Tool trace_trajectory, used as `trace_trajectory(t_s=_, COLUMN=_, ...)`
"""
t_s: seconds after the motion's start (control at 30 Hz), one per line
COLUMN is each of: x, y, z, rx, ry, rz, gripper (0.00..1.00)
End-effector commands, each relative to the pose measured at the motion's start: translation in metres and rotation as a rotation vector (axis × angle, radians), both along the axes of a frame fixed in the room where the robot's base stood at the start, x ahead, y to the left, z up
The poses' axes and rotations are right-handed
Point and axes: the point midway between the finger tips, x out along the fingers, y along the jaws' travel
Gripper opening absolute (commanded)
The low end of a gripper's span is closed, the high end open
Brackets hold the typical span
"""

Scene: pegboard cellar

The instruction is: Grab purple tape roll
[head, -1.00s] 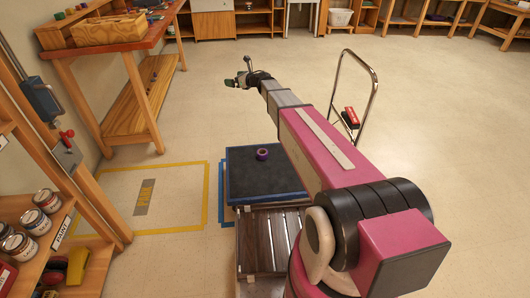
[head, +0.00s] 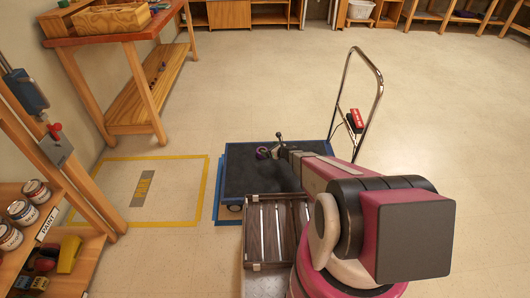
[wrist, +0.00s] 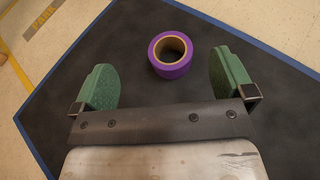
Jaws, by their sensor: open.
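The purple tape roll (wrist: 172,71) lies flat on the dark top of the cart (head: 236,181), with its tan core facing up in the wrist view. In the head view the roll (head: 262,153) is small and sits near the far part of the cart top, just left of my gripper (head: 275,146). In the wrist view my gripper (wrist: 164,82) is open, with one green finger on each side of the roll. The roll is closer to the right finger and appears apart from both. The height of the fingers over the cart cannot be told exactly.
A workbench (head: 110,36) and a paint shelf (head: 40,215) are on the left. Open floor lies beyond the cart.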

Motion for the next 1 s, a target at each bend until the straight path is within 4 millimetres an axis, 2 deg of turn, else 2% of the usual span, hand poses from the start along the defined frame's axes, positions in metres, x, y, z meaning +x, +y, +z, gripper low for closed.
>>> trace_trajectory(t_s=0.03, x=-0.008, y=-0.004, z=-0.014, rx=-0.006, ry=0.007, rz=-0.004, gripper=1.00)
trace_trajectory(t_s=0.1, x=-0.017, y=-0.007, z=-0.027, rx=-0.012, ry=0.012, rz=-0.010, gripper=1.00)
trace_trajectory(t_s=0.27, x=-0.023, y=-0.009, z=-0.040, rx=-0.019, ry=0.017, rz=-0.015, gripper=1.00)
trace_trajectory(t_s=0.7, x=0.014, y=0.023, z=-0.060, rx=-0.020, ry=0.016, rz=-0.015, gripper=1.00)
trace_trajectory(t_s=0.87, x=0.016, y=0.025, z=-0.061, rx=-0.019, ry=0.016, rz=-0.016, gripper=1.00)
trace_trajectory(t_s=1.0, x=0.025, y=0.029, z=-0.065, rx=-0.020, ry=0.016, rz=-0.016, gripper=1.00)
